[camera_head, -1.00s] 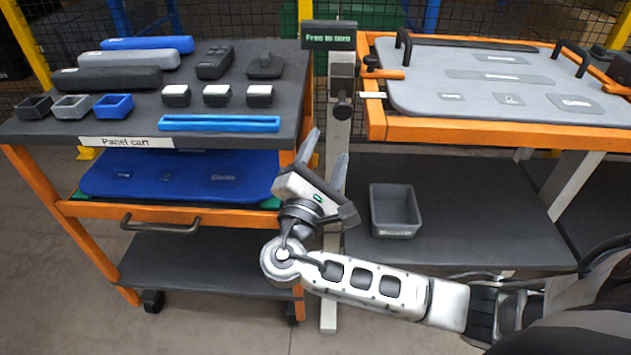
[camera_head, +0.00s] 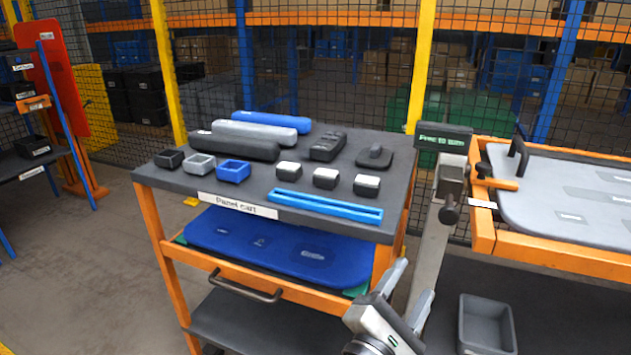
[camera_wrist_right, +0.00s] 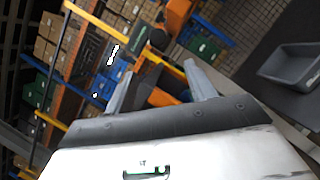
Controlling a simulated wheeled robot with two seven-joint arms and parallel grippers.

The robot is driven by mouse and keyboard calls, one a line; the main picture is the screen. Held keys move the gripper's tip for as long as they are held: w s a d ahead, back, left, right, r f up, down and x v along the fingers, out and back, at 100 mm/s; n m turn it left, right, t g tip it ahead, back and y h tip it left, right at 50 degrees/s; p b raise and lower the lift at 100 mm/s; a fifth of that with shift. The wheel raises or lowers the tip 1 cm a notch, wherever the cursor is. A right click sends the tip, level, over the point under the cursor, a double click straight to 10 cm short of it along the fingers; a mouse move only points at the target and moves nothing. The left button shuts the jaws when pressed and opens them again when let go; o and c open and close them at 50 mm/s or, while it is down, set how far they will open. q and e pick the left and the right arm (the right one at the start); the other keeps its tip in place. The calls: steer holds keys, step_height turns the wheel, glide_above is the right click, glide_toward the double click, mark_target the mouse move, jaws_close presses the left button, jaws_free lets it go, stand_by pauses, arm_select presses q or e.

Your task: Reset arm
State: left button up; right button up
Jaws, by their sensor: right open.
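My right gripper (camera_head: 408,295) is low at the bottom of the head view, in front of the grey post between the panel cart and the orange-framed fixture. Its two fingers are apart with nothing between them. In the right wrist view the open fingers (camera_wrist_right: 158,85) also show with no object held. The rest of my right arm is mostly below the head view. My left gripper is in no view.
The panel cart (camera_head: 300,222) stands left of the gripper, with handles, small boxes and a blue strip on top. A post with a "Free to turn" display (camera_head: 443,138) stands close by. The orange fixture (camera_head: 560,255) and a grey bin (camera_head: 487,325) are at right.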

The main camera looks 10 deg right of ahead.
steer(key=s+a+f+m+g+y+p, duration=0.1)
steer(key=s+a+f+g+y, duration=0.1)
steer(key=f+y, duration=0.5)
steer(key=s+a+f+m+g+y+p, duration=0.2)
steer(key=f+y, duration=0.2)
steer(key=f, duration=0.4)
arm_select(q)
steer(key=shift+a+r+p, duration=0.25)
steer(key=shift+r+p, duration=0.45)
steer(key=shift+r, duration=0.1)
arm_select(e)
steer(key=s+a+m+y, duration=0.3)
steer(key=s+m+y, duration=0.4)
steer(key=m, duration=0.5)
steer(key=shift+s+r+t+y, duration=0.3)
steer(key=shift+s+r+y, duration=0.1)
steer(key=shift+s, duration=0.45)
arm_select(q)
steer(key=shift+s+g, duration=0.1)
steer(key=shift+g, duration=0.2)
arm_select(e)
steer(key=shift+a+f, duration=0.1)
